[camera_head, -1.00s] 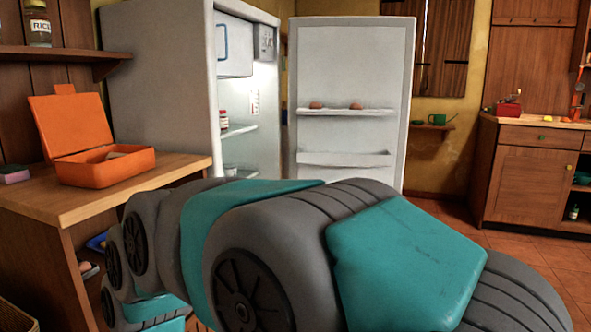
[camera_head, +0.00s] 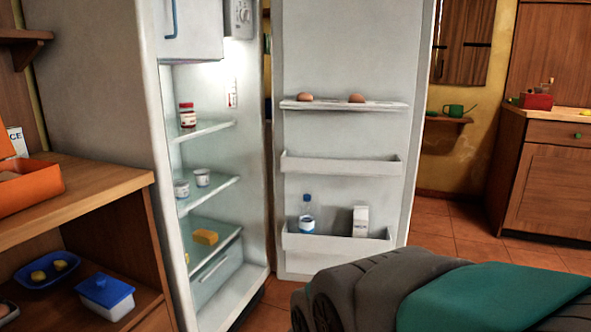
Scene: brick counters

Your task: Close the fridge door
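The white fridge (camera_head: 95,95) stands at the left with its lit inside in view. Its door (camera_head: 345,60) is swung wide open to the right, and its inner side faces me. The door shelves hold two eggs (camera_head: 356,98), a bottle (camera_head: 307,214) and a white carton (camera_head: 360,221). Inside the fridge are a red-capped jar (camera_head: 187,115), two small white cups (camera_head: 202,177) and a yellow block (camera_head: 205,237). My gripper is not in view.
A wooden counter (camera_head: 110,182) stands left of the fridge, with an orange box (camera_head: 30,190) on top and a blue-lidded container (camera_head: 105,292) below. A wooden cabinet (camera_head: 545,190) stands at the right. Tiled floor (camera_head: 450,225) is clear between the door and that cabinet.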

